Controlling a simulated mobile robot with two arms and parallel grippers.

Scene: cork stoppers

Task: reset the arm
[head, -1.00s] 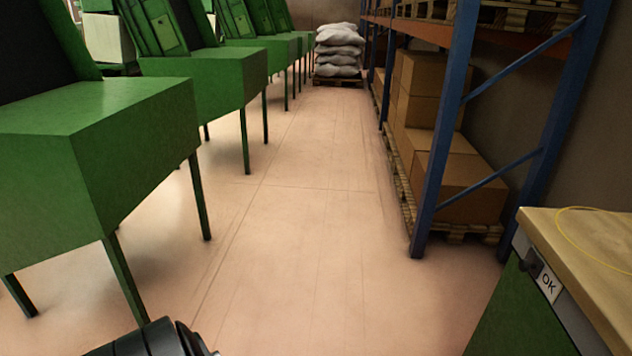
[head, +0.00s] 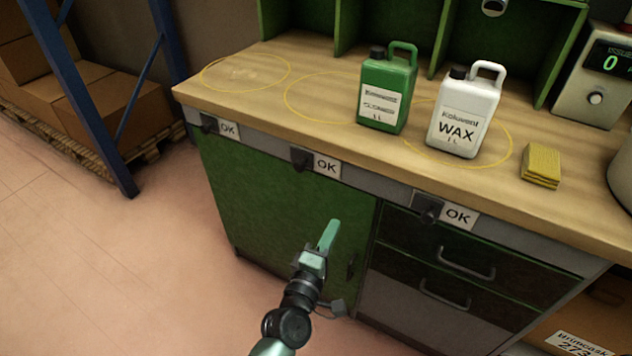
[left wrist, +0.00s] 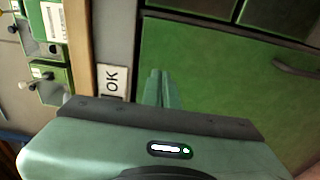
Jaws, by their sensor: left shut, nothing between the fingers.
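My left gripper (head: 329,236) is in front of the green cabinet door of the workbench, below the worktop edge. Its fingers are together with nothing between them. In the left wrist view the shut fingers (left wrist: 160,88) point toward the green cabinet front, beside an OK label (left wrist: 112,82). I cannot tell whether they touch the cabinet. My right gripper is not in view.
The wooden worktop (head: 320,62) holds a green jug (head: 386,92), a white WAX jug (head: 462,112) and yellow sponges (head: 541,165). A display device (head: 597,80) stands at the right. A blue rack (head: 85,100) stands left. Floor at left is clear.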

